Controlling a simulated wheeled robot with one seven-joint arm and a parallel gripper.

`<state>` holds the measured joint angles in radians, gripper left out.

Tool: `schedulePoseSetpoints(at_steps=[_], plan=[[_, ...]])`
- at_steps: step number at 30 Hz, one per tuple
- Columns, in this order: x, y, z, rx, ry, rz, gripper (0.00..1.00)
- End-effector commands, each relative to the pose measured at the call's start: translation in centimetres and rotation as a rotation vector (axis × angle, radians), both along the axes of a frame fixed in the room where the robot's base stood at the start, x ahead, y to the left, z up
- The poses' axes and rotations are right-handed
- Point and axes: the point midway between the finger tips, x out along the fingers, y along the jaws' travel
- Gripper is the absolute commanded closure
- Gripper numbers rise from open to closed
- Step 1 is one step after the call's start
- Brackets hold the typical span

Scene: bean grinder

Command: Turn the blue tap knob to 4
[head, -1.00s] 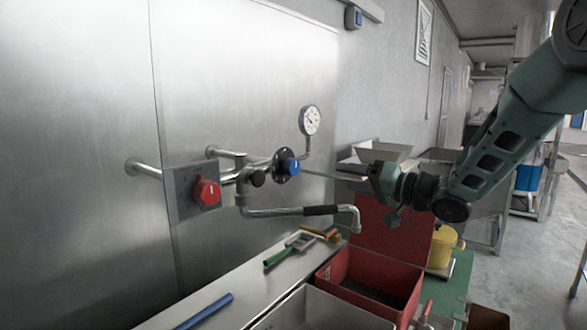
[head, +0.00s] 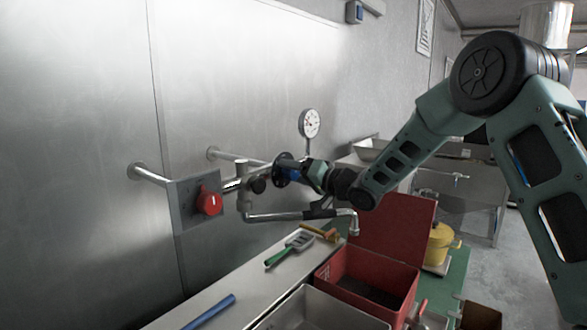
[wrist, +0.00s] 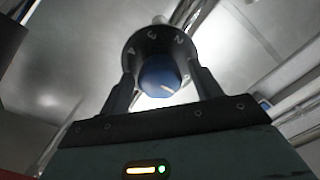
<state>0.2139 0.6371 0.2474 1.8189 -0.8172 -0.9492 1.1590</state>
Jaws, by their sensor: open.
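The blue tap knob (head: 294,174) sits on a dark round dial on the pipework at the steel wall. In the wrist view the blue knob (wrist: 160,76) shows a pale pointer line, and the dark dial (wrist: 150,43) behind it carries white marks that are only partly readable. My gripper (head: 306,174) is at the knob. In the wrist view its two dark fingers (wrist: 163,84) stand open, one on each side of the knob. I cannot tell whether either finger touches it.
A red knob (head: 209,202) on a grey plate is to the left. A pressure gauge (head: 309,123) stands above the dial, and a spout pipe (head: 275,216) runs below. A red open box (head: 340,266), a green-handled tool (head: 277,257) and a yellow pot (head: 441,240) are lower down.

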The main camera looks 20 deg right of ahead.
Motion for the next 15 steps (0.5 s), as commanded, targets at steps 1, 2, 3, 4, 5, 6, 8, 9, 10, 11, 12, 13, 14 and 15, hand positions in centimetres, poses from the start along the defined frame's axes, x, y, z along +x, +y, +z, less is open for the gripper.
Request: schedulePoseSetpoints(at_steps=[1,2,3,4,5,6,8,9,10,11,12,13,14,15], plan=[[0.21,0.21,0.06,0.000,0.001,0.001,0.36],[0.29,0.27,0.04,0.000,0.001,0.001,0.36],[0.36,0.32,0.01,0.000,0.000,0.000,0.36],[0.40,0.33,0.00,0.000,0.000,0.000,0.36],[0.44,0.33,-0.01,0.000,0.000,0.000,0.36],[0.44,0.33,-0.03,0.000,0.001,-0.001,0.36],[0.44,0.32,-0.04,0.000,0.001,-0.001,0.36],[0.43,0.31,-0.04,0.000,0.001,-0.001,0.36],[0.43,0.31,-0.04,0.000,0.001,-0.001,0.36],[0.42,0.31,-0.04,0.000,0.001,-0.001,0.36],[0.42,0.31,-0.04,0.000,0.001,-0.001,0.47],[0.42,0.31,-0.04,0.000,0.001,-0.001,0.55],[0.41,0.31,-0.04,0.000,0.001,-0.001,0.64],[0.41,0.31,-0.04,0.000,0.001,-0.001,0.75]])
